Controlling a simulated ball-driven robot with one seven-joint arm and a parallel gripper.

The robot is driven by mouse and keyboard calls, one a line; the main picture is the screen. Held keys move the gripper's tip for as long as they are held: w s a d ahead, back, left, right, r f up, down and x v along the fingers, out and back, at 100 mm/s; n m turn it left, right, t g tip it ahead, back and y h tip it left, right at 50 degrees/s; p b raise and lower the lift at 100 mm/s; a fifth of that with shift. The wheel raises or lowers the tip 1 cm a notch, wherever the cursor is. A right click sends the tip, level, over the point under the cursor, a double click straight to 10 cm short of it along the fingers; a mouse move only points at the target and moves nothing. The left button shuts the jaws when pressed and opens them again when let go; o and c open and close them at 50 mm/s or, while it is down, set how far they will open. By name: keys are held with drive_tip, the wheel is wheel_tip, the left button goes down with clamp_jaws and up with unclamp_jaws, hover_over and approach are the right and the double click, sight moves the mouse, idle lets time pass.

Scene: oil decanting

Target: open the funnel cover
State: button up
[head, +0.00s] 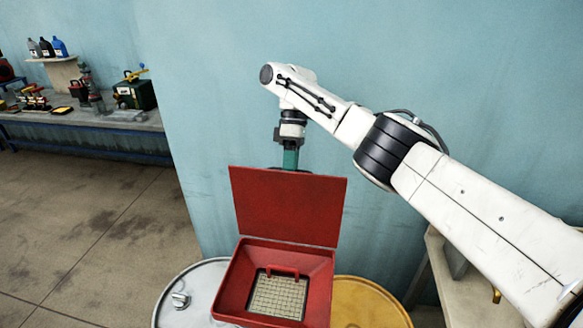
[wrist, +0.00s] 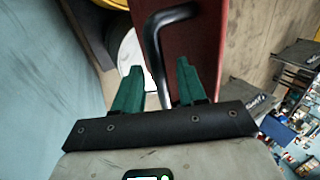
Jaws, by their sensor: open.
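The red funnel cover (head: 288,207) stands raised, roughly upright, at the back edge of the square red funnel (head: 232,290). The funnel's inside shows a mesh screen (head: 277,296) with a red handle. My gripper (head: 290,158) is behind the cover, its fingertips hidden by it in the head view. In the wrist view my open gripper (wrist: 157,68) has two green fingers, with the cover's black bent handle (wrist: 154,50) reaching between them. Whether a finger touches the handle I cannot tell. The cover's red face (wrist: 204,40) is just beyond.
The funnel sits over a white drum (head: 192,292) and a yellow drum (head: 370,302). A blue wall (head: 400,60) is close behind. A workbench (head: 90,122) with tools and bottles stands far left. Open floor (head: 80,220) lies at left.

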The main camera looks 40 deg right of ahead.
drive_tip(key=shift+r, duration=0.15)
wheel_tip(320, 180, up, 3)
drive_tip(key=shift+d, duration=0.15)
drive_tip(key=shift+s+r+b, duration=0.35)
drive_tip(key=shift+r, duration=0.1)
drive_tip(key=s+a+r+b, duration=0.2)
drive_tip(key=s+r, duration=0.6)
drive_tip(key=s, duration=0.5)
drive_tip(key=shift+a+r+b, duration=0.3)
drive_tip(key=shift+a+r, duration=0.1)
drive_tip(key=shift+a, duration=0.4)
